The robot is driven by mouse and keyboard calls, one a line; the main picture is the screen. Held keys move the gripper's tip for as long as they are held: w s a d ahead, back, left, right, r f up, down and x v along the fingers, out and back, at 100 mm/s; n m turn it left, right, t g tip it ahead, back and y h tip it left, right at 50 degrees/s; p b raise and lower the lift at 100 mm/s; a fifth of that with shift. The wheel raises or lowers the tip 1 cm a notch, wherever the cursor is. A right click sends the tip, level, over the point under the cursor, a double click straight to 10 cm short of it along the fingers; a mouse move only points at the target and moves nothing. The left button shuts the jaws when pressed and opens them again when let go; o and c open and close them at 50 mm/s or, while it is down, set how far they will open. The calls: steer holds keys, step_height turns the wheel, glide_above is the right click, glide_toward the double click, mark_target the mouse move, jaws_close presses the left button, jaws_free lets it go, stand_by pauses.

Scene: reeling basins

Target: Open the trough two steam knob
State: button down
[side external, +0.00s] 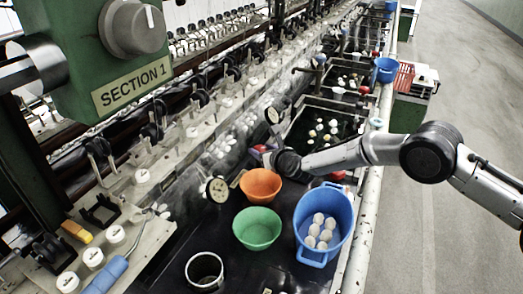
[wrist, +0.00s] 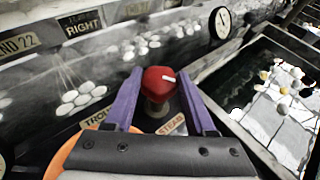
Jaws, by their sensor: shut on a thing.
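The steam knob (wrist: 158,82) is red with a white pointer mark that points right in the wrist view. It sits on a short post beside a label reading STEAM (wrist: 172,125) and a partly covered label starting TROU (wrist: 97,120); the trough number is hidden. My gripper (wrist: 160,76) has its two purple fingers on either side of the knob, shut on it. In the side external view my gripper (side external: 268,157) is low over the basin edge, beyond the orange bowl, and a bit of red shows at its tip.
An orange bowl (side external: 261,184), a green bowl (side external: 257,229) and a blue tub (side external: 340,215) with several cocoons stand close to my gripper. A round gauge (wrist: 222,22) and a water basin (wrist: 262,100) with cocoons lie to the right. The aisle floor is clear.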

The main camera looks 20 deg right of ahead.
steer(key=shift+d+n+y, duration=0.1)
steer(key=shift+n+y, duration=0.9)
steer(key=shift+y, duration=0.1)
steer(key=shift+c, duration=1.2)
jaws_free()
steer(key=v, duration=1.3)
steer(key=shift+s+r, duration=0.25)
steer(key=shift+r, duration=0.1)
steer(key=shift+d, duration=0.15)
